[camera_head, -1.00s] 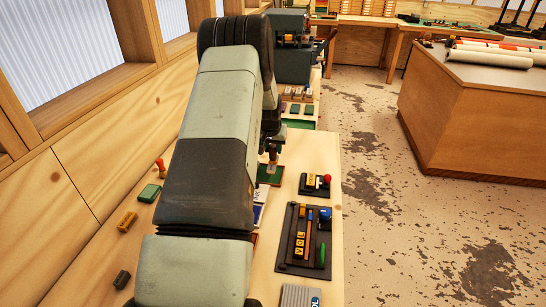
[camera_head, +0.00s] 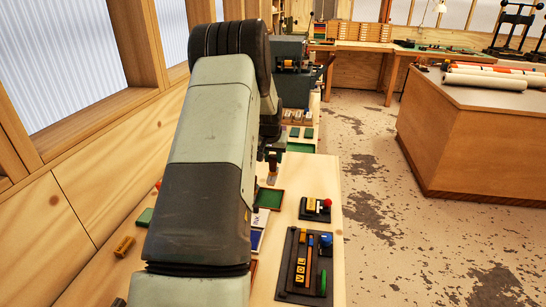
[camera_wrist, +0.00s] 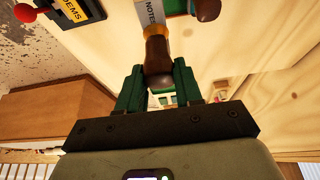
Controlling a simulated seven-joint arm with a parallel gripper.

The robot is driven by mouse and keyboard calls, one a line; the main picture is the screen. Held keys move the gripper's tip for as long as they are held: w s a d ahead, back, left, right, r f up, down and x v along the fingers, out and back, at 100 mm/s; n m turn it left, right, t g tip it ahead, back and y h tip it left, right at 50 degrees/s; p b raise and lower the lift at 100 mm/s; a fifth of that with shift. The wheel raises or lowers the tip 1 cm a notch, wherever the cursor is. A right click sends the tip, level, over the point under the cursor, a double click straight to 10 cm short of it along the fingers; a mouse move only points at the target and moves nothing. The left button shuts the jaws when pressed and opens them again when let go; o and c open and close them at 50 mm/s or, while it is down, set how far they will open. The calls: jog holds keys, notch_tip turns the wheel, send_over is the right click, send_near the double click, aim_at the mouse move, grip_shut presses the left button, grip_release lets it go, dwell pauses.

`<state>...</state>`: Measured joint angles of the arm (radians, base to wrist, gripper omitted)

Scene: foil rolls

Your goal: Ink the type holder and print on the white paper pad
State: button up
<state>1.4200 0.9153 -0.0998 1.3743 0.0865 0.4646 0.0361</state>
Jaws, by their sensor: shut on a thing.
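My gripper (camera_head: 271,158) is shut on a brown-handled tool, which I take to be the type holder (camera_wrist: 157,55). In the wrist view its handle sits between the green fingers, and a brass collar and a grey strip lettered "NOTE" show beyond it. In the head view my gripper is above the bench, near the far edge of a green pad with a reddish rim (camera_head: 270,200). The gap between the tool and the pad is hard to judge. A white pad with dark lettering (camera_head: 261,218) lies nearer, partly hidden by my arm.
A black tray with yellow letters "VOL" (camera_head: 290,292) and a smaller black holder with a red knob (camera_head: 306,213) lie to the right. A yellow-brown block (camera_head: 124,246) and a green block (camera_head: 145,217) lie left. The bench's right edge borders open floor.

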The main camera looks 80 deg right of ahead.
jog(key=shift+w+a+f, duration=0.1)
jog(key=shift+w+a, duration=0.1)
jog(key=w+a+f+m+g+y, duration=0.1)
jog(key=w+a+m+g+y, duration=0.1)
jog(key=a+m, duration=0.75)
jog(key=w+a+f+m+g+y, duration=0.1)
jog(key=a+m+g+y, duration=0.15)
jog(key=a+m, duration=0.7)
jog(key=shift+n, duration=0.5)
jog(key=shift+w+a+f, duration=0.1)
jog(key=shift+f, duration=1.3)
jog(key=shift+w+a+f, duration=0.1)
jog(key=shift+f, duration=1.25)
jog(key=shift+f, duration=0.6)
notch_tip(320, 180, up, 7)
